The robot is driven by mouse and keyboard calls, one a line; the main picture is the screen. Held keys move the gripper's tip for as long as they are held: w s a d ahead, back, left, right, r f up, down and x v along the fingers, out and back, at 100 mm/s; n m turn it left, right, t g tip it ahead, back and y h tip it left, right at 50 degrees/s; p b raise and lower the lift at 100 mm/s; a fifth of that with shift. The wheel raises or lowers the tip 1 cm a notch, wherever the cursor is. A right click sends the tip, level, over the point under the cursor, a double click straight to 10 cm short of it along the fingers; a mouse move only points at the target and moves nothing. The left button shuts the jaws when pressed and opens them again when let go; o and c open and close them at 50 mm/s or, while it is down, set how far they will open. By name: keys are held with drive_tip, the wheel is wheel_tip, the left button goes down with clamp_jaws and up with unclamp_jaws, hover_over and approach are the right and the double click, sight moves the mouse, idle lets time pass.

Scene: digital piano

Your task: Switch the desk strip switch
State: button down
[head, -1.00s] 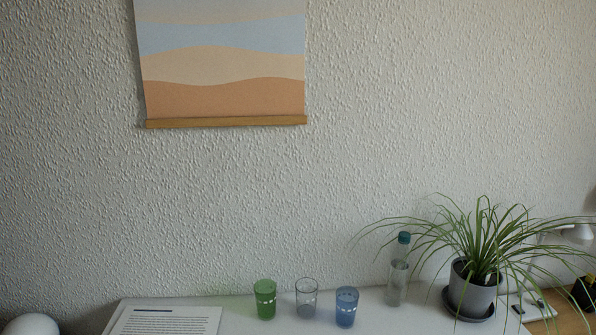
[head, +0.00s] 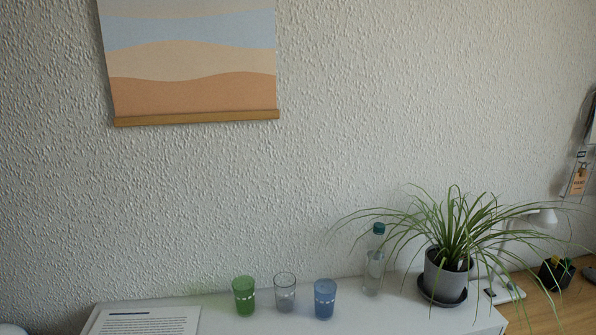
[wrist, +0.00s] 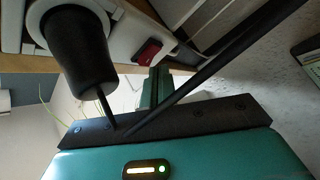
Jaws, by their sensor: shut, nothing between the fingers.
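In the wrist view, a red rocker switch (wrist: 148,52) sits on a white power strip (wrist: 122,41) along a wooden edge. My gripper (wrist: 156,72) is a teal body with short fingers, closed together and empty. Its tips point at the strip and appear just below the red switch in the picture; I cannot tell whether they touch.
A black plug (wrist: 78,50) stands in the strip left of the switch. A dark cable or rod (wrist: 215,70) crosses on the right. In the head view, a potted plant (head: 446,270), a bottle (head: 373,268) and several glasses stand on a white surface (head: 410,318).

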drive_tip(key=shift+d+r, duration=0.1)
drive_tip(key=shift+d, duration=0.4)
idle(0.5)
drive_tip(key=shift+a, duration=1)
drive_tip(key=shift+f, duration=0.2)
drive_tip(key=a, duration=0.3)
drive_tip(key=a+f, duration=0.1)
drive_tip(key=a, duration=0.1)
drive_tip(key=shift+s, duration=0.25)
drive_tip(key=shift+s, duration=0.1)
